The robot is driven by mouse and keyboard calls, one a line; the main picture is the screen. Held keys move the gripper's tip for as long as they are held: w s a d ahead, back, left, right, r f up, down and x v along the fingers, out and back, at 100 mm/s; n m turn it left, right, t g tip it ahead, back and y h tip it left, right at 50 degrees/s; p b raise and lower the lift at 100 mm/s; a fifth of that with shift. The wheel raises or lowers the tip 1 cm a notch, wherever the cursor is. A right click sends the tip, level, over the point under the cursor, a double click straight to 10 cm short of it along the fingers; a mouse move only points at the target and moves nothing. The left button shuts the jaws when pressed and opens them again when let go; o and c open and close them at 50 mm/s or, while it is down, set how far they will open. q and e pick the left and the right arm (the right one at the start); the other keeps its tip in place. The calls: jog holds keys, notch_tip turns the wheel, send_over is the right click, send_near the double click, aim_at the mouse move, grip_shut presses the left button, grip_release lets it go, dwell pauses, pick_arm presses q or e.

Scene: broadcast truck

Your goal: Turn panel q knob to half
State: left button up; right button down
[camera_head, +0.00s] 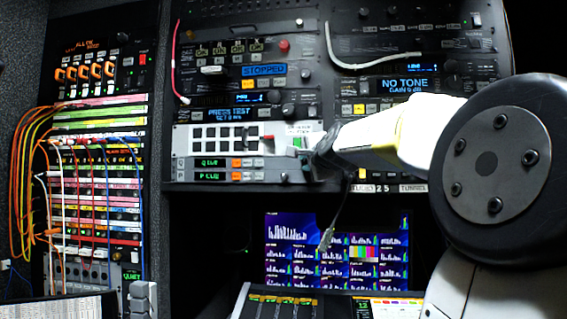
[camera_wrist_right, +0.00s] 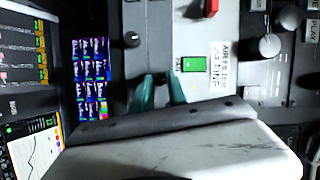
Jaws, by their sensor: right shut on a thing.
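Panel Q is a thin grey strip in the head view, with a green "Q" display (camera_head: 210,162) and an orange button. Its right end is covered by my right gripper (camera_head: 309,167). The right gripper's two teal fingertips (camera_wrist_right: 162,88) show in the right wrist view, pressed up to the grey panel face. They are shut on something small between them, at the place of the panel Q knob. The knob itself is hidden by the fingers, so its angle cannot be told. My left gripper is not in view.
Panel P, with its green display (camera_head: 210,176), lies just below. A green button (camera_wrist_right: 193,64) and a red switch (camera_wrist_right: 211,8) are close to the fingers. A monitor (camera_head: 337,250) and a dangling cable (camera_head: 327,238) are below.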

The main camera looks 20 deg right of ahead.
jog(key=shift+f, duration=0.1)
jog(key=c, duration=1.3)
grip_release()
jog(key=v, duration=0.7)
jog(key=shift+s, duration=0.4)
